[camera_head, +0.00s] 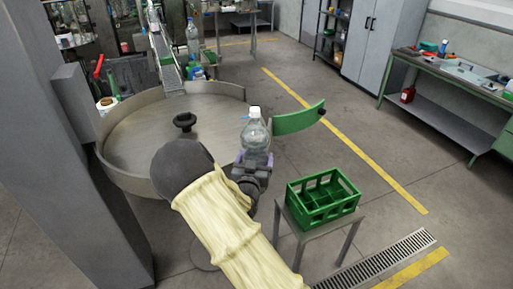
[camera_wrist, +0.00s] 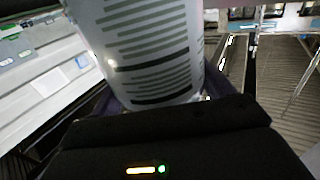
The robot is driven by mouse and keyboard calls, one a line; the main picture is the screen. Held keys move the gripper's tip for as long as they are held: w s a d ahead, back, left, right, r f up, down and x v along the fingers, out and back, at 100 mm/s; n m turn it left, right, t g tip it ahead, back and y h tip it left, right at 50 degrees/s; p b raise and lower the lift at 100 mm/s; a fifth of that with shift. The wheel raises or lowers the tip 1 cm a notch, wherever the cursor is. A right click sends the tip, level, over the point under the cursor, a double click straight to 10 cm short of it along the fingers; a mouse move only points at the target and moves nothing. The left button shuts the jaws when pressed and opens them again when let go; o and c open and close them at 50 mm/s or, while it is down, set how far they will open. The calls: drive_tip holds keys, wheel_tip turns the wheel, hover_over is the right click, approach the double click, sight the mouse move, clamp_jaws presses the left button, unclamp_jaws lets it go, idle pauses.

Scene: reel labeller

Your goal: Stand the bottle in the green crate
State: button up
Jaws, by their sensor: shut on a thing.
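A clear bottle with a white cap (camera_head: 255,130) is upright in my gripper (camera_head: 254,160), seen in the head view between the round table and the crate. In the wrist view the bottle's printed white label (camera_wrist: 150,45) fills the upper middle, close in front of my gripper (camera_wrist: 155,100). My gripper is shut on the bottle. The green crate (camera_head: 325,212) has several compartments and stands to the right of and nearer than the bottle. The compartments that show look empty.
The crate rests on a small grey stand (camera_head: 318,235). A round metal turntable (camera_head: 150,150) with a raised rim lies left of the bottle. A green curved guide (camera_head: 298,120) sticks out just behind the bottle. Open floor lies to the right, with a workbench (camera_head: 455,80) beyond.

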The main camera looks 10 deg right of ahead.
drive_tip(key=s+f+n+y+b, duration=0.1)
drive_tip(key=s+f, duration=0.3)
drive_tip(key=f, duration=0.5)
drive_tip(key=s+d+f+n+y+b, duration=0.1)
drive_tip(key=s+f, duration=0.4)
drive_tip(key=f, duration=0.5)
drive_tip(key=s+d+f+n+t+y+b, duration=0.1)
drive_tip(key=s+f+y, duration=0.3)
drive_tip(key=f, duration=0.6)
drive_tip(key=shift+s+f+n+b, duration=0.2)
drive_tip(key=shift+s+n+b, duration=0.4)
drive_tip(key=shift+s+b, duration=0.15)
drive_tip(key=shift+s+a, duration=0.1)
